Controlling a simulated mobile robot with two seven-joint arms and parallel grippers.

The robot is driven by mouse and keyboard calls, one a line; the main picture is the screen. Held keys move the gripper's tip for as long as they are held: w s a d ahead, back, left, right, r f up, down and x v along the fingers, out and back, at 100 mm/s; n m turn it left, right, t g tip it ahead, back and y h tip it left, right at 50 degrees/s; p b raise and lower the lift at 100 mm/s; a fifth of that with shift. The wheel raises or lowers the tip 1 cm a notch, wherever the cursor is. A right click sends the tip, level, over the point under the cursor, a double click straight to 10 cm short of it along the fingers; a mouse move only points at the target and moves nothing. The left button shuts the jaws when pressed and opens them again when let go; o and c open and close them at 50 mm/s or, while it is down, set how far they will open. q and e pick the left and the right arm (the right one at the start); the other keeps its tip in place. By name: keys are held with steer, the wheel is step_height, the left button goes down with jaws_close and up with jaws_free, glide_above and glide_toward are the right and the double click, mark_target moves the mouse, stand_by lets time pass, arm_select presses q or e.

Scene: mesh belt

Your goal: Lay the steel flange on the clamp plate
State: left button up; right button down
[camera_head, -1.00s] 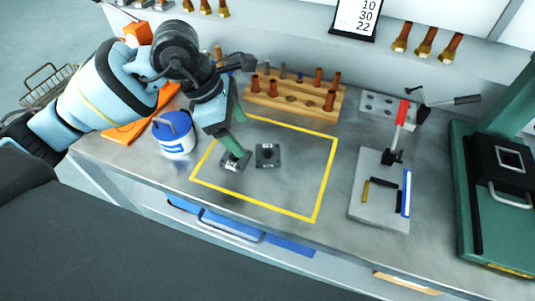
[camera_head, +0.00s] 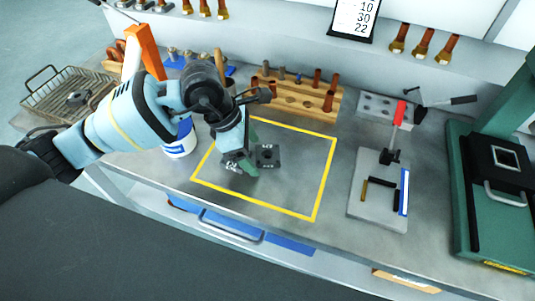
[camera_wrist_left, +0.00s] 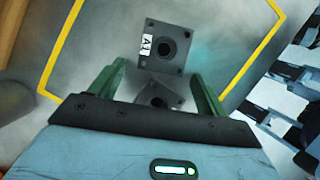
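Two dark grey square steel flanges with round central holes are inside the yellow outline on the bench. One flange (camera_head: 267,155) lies clear; in the left wrist view it is the farther flange (camera_wrist_left: 163,45), with a white label. The other (camera_wrist_left: 158,95) lies between the green fingers of my left gripper (camera_wrist_left: 158,74) and is partly hidden by the gripper body. The left gripper (camera_head: 241,166) is low over the bench, fingers apart, with small gaps beside the flange. The grey clamp plate (camera_head: 378,213) lies to the right, with a red-handled clamp. My right gripper is out of view.
A wooden rack with pegs (camera_head: 292,98) stands behind the yellow outline (camera_head: 328,180). A white-and-blue tub (camera_head: 180,146) is beside my left arm. A wire basket (camera_head: 45,105) is at far left, a green machine (camera_head: 470,180) at far right. Small bars lie on the clamp plate.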

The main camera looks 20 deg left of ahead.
arm_select(q)
steer(key=c, duration=1.3)
steer(key=shift+c, duration=0.2)
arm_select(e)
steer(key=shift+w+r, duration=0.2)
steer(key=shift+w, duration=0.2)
arm_select(q)
steer(key=shift+r, duration=0.2)
steer(key=shift+w+r, duration=0.1)
steer(key=shift+r, duration=0.4)
step_height(320, 180, up, 2)
steer(key=shift+r, duration=0.2)
steer(key=s+d, duration=0.2)
steer(key=s, duration=0.2)
steer(key=s+d, duration=0.2)
steer(key=s, duration=0.3)
steer(key=s+d+r+b, duration=0.1)
steer(key=s+d, duration=0.1)
steer(key=s, duration=0.2)
steer(key=shift+s, duration=0.15)
steer(key=shift+s+d+r, duration=0.15)
steer(key=shift+s+d, duration=0.2)
steer(key=shift+s, duration=0.35)
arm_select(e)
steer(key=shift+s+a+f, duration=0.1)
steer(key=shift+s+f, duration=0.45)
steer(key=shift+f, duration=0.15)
